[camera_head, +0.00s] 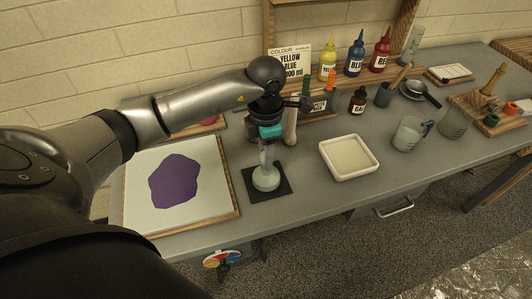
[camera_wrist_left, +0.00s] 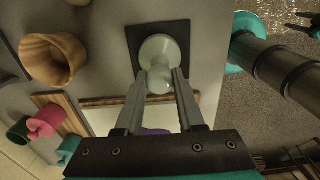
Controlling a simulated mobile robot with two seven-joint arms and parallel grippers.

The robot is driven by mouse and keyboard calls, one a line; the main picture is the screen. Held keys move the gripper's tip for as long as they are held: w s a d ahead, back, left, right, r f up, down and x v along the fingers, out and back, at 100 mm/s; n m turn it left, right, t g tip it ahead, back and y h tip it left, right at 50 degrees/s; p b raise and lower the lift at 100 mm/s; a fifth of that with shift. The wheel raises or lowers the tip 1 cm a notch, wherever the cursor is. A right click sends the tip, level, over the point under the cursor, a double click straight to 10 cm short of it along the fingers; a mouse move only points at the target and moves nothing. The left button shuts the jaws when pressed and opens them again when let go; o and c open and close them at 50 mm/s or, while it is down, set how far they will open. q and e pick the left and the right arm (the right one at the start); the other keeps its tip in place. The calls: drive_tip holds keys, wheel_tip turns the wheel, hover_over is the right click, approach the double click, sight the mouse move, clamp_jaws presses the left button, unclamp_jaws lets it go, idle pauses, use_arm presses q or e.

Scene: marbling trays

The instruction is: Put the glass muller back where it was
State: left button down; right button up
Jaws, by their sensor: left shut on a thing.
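The glass muller (camera_head: 265,181) is pale green, with a wide round foot and a narrower handle. It stands upright at the black square mat (camera_head: 284,188), and its foot appears to be on the mat. In the left wrist view the muller (camera_wrist_left: 159,48) is seen from above over the mat (camera_wrist_left: 180,29). My left gripper (camera_head: 267,153) points down and is shut on the muller's handle. Its two fingers (camera_wrist_left: 159,84) lie on either side of the handle in the left wrist view. My right gripper cannot be made out.
Left of the mat lies a wood-edged board (camera_head: 222,208) with a purple patch (camera_head: 174,182). A white tray (camera_head: 369,171) stands to the right, with bare table between. Behind are a brown bottle (camera_head: 358,101) and a rack with colour bottles (camera_head: 327,61). Beakers (camera_head: 408,136) stand further right.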

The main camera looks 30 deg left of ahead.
use_arm(q)
drive_tip(key=c, duration=0.5)
unclamp_jaws()
drive_tip(key=shift+r, duration=0.25)
wheel_tip(320, 180, up, 12)
drive_tip(key=shift+f+p, duration=0.15)
drive_tip(key=shift+p, duration=0.3)
